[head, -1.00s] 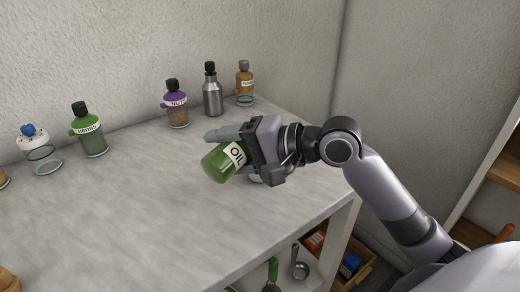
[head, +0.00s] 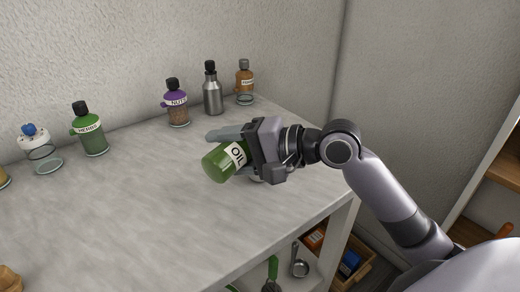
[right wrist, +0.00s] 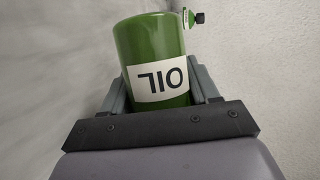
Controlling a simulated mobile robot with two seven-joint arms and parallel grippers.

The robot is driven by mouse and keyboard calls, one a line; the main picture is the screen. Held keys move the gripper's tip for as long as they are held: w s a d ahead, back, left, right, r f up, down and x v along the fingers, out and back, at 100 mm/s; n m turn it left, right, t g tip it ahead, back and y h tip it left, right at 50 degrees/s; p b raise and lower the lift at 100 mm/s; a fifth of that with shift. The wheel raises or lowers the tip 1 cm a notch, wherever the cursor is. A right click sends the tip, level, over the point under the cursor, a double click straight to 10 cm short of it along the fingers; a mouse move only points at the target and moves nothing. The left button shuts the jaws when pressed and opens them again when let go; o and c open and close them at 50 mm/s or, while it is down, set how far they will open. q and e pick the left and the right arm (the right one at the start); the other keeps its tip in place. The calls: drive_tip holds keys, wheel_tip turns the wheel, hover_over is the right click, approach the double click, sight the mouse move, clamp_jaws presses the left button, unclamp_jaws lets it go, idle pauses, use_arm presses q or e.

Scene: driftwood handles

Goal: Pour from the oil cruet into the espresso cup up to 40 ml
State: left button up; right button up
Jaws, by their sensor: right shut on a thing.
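The oil cruet (head: 217,165) is a green bottle with a white OIL label, held tilted above the counter in the head view. My right gripper (head: 243,152) is shut on it. In the right wrist view the cruet (right wrist: 150,45) sits between the two fingers, its label upside down. I cannot make out the cruet's mouth or any stream. I cannot clearly identify the espresso cup; a small pale patch (head: 256,179) shows just under the gripper, mostly hidden by it, and may be part of it. My left gripper is not in view.
Along the wall stand a green HERBS bottle (head: 92,138), a purple-topped NUTS bottle (head: 176,112), a steel bottle (head: 212,98) and an orange-brown bottle (head: 244,78). The counter's (head: 120,220) middle and front are clear.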

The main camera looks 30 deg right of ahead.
drive_tip(key=shift+f+m+y+p, duration=0.1)
drive_tip(key=shift+m+y+p, duration=0.2)
drive_tip(key=shift+m+p, duration=0.1)
idle(1.5)
